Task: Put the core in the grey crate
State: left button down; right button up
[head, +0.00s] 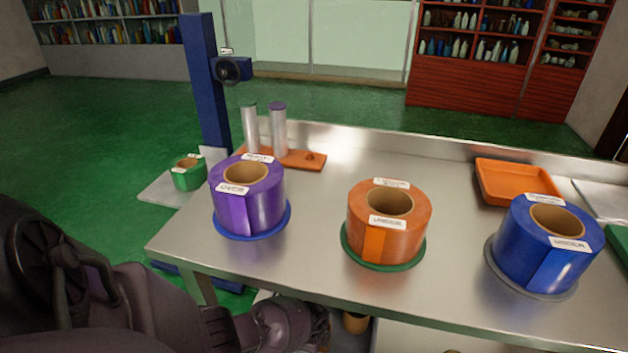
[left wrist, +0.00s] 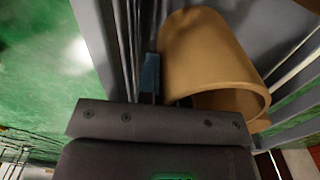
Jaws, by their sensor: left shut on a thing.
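The core (left wrist: 210,55) is a brown cardboard tube. In the left wrist view it lies tilted against my left gripper (left wrist: 152,75), which is shut on it. In the head view a small part of the core (head: 355,323) shows below the table's front edge, just right of my left forearm; the fingers there are hidden by the arm and table. I cannot make out the grey crate for certain; grey surfaces lie behind the core in the left wrist view. My right gripper is in neither view.
The steel table (head: 320,225) holds a purple roll (head: 262,205), an orange roll (head: 407,228) and a blue roll (head: 525,255), each on a round base. An orange tray (head: 490,185) is at the back right. A blue post (head: 205,85) stands behind the left end.

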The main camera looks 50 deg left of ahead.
pick_arm(q)
jog(key=c, duration=1.6)
grip_release()
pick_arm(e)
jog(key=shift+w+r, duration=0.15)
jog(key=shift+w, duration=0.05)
pick_arm(q)
jog(key=shift+o, duration=0.2)
jog(key=shift+r, duration=0.15)
notch_tip(320, 180, up, 9)
jog(key=p, duration=0.4)
jog(key=shift+f+p, duration=0.2)
jog(key=shift+p, duration=0.2)
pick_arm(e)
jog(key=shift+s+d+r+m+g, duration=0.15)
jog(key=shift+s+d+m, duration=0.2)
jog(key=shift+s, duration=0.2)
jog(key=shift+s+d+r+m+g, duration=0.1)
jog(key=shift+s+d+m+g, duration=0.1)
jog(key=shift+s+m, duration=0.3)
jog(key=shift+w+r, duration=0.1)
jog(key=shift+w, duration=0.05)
